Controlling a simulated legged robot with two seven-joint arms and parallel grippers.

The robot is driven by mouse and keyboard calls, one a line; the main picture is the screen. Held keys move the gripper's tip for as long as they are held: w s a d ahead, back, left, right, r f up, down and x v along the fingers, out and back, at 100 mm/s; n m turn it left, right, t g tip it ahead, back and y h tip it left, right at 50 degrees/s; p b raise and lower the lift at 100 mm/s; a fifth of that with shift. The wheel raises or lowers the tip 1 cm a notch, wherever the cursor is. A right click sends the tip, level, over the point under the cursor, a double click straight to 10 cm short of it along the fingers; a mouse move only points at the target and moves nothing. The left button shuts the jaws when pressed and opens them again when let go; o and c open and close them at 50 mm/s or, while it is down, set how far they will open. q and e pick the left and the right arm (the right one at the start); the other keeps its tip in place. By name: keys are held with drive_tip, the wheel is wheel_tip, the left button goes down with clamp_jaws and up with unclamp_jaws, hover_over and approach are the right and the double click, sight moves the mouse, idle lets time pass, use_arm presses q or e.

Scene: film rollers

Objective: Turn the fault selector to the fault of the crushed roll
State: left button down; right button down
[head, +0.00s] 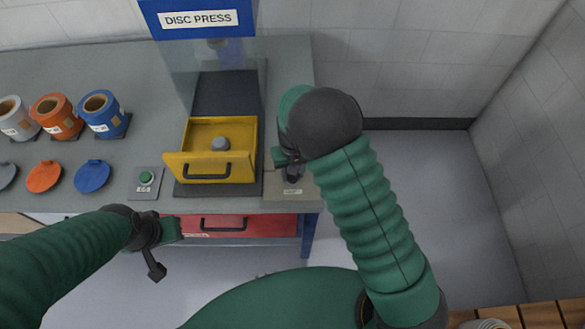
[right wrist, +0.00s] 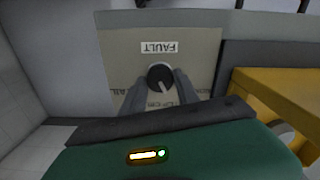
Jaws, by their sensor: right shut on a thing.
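The fault selector panel (head: 285,190) is at the bench's front right corner, mostly behind my right gripper (head: 292,172). In the right wrist view the panel (right wrist: 205,60) appears upside down with its FAULT label. My right gripper (right wrist: 168,90) is shut on the dark selector knob (right wrist: 158,73), whose white pointer line points toward the gripper. Position words around the knob are partly covered and unreadable. Grey, orange and blue rolls (head: 15,118) (head: 57,116) (head: 101,113) stand at left; I cannot tell which is crushed. My left gripper (head: 163,250) hangs before the bench; its jaw opening is unclear.
A yellow drawer (head: 208,168) of the disc press (head: 200,20) is out, holding a small grey piece (head: 220,144). A green button (head: 146,178) and coloured discs (head: 92,176) lie left. A red drawer (head: 225,226) is below. Floor at right is clear.

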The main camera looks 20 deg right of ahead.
drive_tip(key=m+p, duration=0.2)
drive_tip(key=m, duration=0.2)
drive_tip(key=shift+w+r, duration=0.1)
drive_tip(key=shift+r, duration=0.1)
drive_tip(key=m+p, duration=0.2)
drive_tip(key=m, duration=0.2)
drive_tip(key=shift+f+m, duration=0.1)
drive_tip(key=shift+m, duration=0.2)
drive_tip(key=c, duration=1.2)
unclamp_jaws()
drive_tip(key=o, duration=0.3)
drive_tip(key=shift+f, duration=0.1)
